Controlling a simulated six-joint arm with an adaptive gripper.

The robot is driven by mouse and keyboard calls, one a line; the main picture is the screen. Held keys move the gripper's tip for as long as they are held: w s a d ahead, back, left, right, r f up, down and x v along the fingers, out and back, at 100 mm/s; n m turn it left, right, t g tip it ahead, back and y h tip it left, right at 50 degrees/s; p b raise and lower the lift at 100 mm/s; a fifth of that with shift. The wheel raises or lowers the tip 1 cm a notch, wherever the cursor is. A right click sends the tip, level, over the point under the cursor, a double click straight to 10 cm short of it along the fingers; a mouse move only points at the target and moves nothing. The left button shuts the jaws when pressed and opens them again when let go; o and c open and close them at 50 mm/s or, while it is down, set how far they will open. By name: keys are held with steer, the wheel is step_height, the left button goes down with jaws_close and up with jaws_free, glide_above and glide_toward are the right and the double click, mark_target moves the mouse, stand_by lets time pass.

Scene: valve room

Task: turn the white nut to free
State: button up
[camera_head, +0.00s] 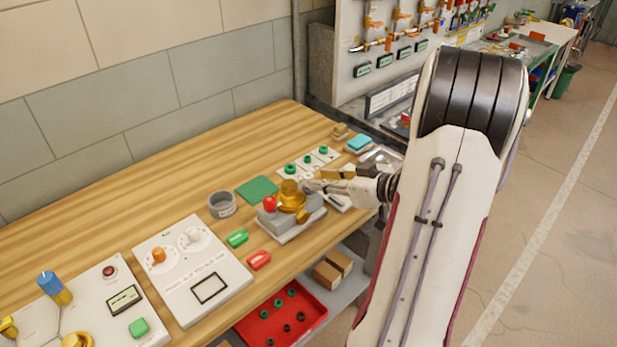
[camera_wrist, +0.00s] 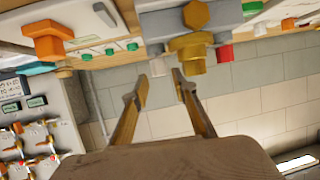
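A brass valve body (camera_head: 290,196) stands on a grey block (camera_head: 292,224) on the wooden bench. It also shows at the top of the wrist view (camera_wrist: 192,50). A red cap (camera_head: 270,203) is on its left side, seen on the right in the wrist view (camera_wrist: 225,53). A whitish nut (camera_wrist: 157,62) is at the other side of the brass body in the wrist view. In the head view I cannot clearly pick it out. My gripper (camera_wrist: 161,82) has two gold fingers apart, with the nut seen between and beyond their tips. Whether they touch it I cannot tell.
A grey cup (camera_head: 221,204) and a white panel with an orange and a white knob (camera_head: 193,270) stand left of the valve. A green mat (camera_head: 257,189) and a strip with green buttons (camera_head: 307,161) lie behind. A red tray (camera_head: 280,318) is below the bench.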

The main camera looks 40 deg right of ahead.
mark_target(309, 176)
steer(key=shift+x, duration=2.7)
jaws_close()
